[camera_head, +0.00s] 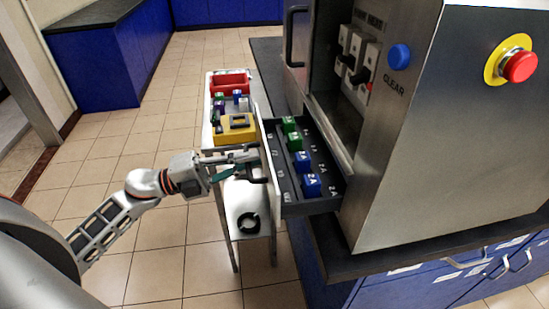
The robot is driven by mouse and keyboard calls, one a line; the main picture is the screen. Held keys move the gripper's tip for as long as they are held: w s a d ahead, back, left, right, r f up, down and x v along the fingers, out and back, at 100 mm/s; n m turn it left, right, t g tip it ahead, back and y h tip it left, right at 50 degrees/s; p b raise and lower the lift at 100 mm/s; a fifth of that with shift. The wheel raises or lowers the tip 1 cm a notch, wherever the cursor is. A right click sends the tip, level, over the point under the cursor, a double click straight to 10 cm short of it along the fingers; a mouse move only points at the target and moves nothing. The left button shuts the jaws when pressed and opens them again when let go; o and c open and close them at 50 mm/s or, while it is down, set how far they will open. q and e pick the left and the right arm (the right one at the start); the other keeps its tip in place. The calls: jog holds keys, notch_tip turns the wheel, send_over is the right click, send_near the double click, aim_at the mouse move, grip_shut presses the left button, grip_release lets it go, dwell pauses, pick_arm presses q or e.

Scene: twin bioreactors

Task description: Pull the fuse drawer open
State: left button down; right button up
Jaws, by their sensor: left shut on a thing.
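The fuse drawer (322,206) sticks out to the left from the metal cabinet (440,130) and stands open. Two green and two blue fuses, the nearest a blue fuse (311,185), stand in a row in it, beside printed labels. The drawer's pale front panel (269,165) faces my left gripper (250,164). That gripper comes in from the left and is shut on the drawer's handle (256,172) at the front panel; the fingers partly hide the handle. My right gripper is out of view.
A narrow stand (244,195) behind the gripper holds a red tray (231,83), small coloured fuses, a yellow device (236,128) and a black ring (248,222). The cabinet carries switches, a blue button (399,56) and a red emergency button (520,66). Tiled floor is free at left.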

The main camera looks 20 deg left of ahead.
pick_arm(q)
jog(key=v, duration=0.3)
jog(key=r+v, duration=0.1)
jog(key=shift+s+a+f, duration=0.1)
jog(key=shift+s+a, duration=0.1)
jog(key=shift+a, duration=0.1)
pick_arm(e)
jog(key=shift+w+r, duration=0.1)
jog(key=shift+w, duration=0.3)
pick_arm(q)
jog(key=c, duration=2.4)
grip_release()
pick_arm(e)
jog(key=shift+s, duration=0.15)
pick_arm(q)
jog(key=v, duration=1.2)
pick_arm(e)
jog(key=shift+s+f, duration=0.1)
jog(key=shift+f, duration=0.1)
